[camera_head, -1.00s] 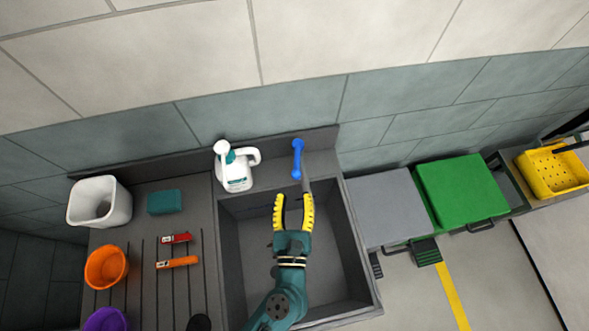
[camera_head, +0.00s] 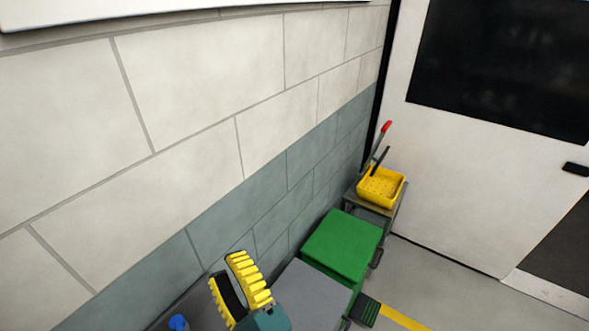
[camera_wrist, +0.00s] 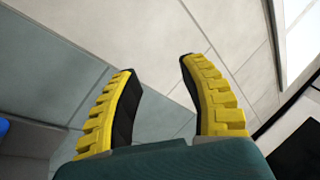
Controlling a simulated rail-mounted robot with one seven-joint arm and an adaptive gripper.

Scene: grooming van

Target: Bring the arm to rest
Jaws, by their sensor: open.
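My gripper (camera_head: 227,283) shows at the bottom of the head view, with yellow ribbed fingers and a teal body. Its fingers are apart and nothing is between them. In the wrist view my gripper (camera_wrist: 157,72) is also open and empty, with the tiled wall (camera_wrist: 150,40) beyond the fingertips. Most of my arm is out of the head view, below its lower edge.
A blue-topped thing (camera_head: 178,322) shows at the bottom edge, left of my gripper. A grey surface (camera_head: 308,294) and a green lid (camera_head: 343,243) lie to the right. Further back a yellow basket (camera_head: 381,187) stands on a cart near a white door (camera_head: 480,170).

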